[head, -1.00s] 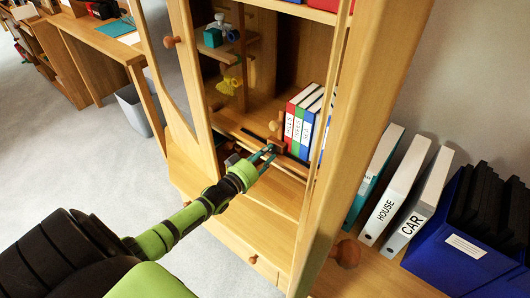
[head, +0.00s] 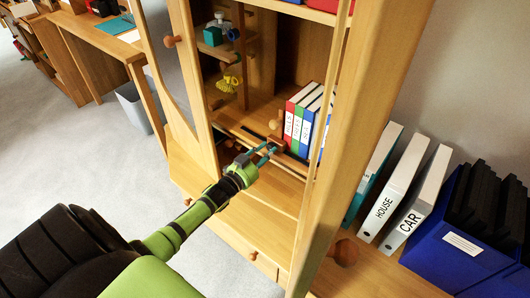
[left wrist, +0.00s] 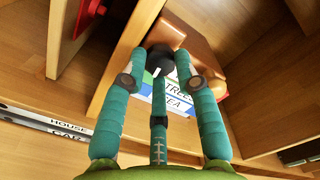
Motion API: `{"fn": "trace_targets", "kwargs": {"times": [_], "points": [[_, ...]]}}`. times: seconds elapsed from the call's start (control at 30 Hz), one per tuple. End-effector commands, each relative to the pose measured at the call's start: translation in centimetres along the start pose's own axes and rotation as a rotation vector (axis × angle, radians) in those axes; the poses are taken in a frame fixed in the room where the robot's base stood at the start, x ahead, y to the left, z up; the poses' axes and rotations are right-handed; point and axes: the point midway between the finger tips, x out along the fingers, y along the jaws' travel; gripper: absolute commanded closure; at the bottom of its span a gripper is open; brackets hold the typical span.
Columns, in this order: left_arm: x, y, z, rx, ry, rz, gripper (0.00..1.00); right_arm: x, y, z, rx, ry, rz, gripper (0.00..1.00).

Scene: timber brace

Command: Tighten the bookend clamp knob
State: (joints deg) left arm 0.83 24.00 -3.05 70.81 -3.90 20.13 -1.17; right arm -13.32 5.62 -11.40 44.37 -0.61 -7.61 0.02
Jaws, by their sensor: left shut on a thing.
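The clamp knob (left wrist: 160,58) is dark and round with a white mark, in the left wrist view. It sits at the front of the brown wooden bookend (left wrist: 190,38). In the head view the bookend (head: 277,143) stands on the cabinet shelf, left of the red, green and blue binders (head: 302,120). My left gripper (head: 268,151) reaches into the open cabinet. Its teal fingers (left wrist: 163,72) are closed around the knob in the left wrist view. The fingers mostly hide the knob in the head view. My right gripper is not in view.
The cabinet's wooden front post (head: 355,120) stands right of my arm. Yellow and teal items (head: 228,83) hang or stand deeper left inside. White binders (head: 395,195) and a blue box (head: 460,245) stand on the right. Open grey floor (head: 70,150) lies left.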

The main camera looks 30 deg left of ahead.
Motion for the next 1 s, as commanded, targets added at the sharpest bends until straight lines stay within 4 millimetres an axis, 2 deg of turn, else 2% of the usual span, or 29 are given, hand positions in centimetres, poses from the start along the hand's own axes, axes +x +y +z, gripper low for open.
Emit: {"fn": "trace_targets", "kwargs": {"times": [0.03,0.3,0.77,0.8,0.83,1.0], "points": [[0.14,0.07,-0.46,0.020,0.013,0.000,1.00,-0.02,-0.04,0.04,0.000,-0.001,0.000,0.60],[0.16,0.09,-0.53,0.091,0.014,0.000,1.00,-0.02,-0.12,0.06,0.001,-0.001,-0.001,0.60],[0.19,0.13,-0.62,0.101,0.017,0.000,1.00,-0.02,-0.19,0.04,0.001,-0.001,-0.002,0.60],[0.20,0.14,-0.62,0.101,0.017,0.000,0.57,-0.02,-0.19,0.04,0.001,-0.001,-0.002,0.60],[0.20,0.14,-0.63,0.101,0.017,0.000,0.46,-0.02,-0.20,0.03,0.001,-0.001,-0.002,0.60],[0.12,0.10,-0.39,0.101,0.011,0.000,0.46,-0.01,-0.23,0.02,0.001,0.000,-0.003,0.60]]}}
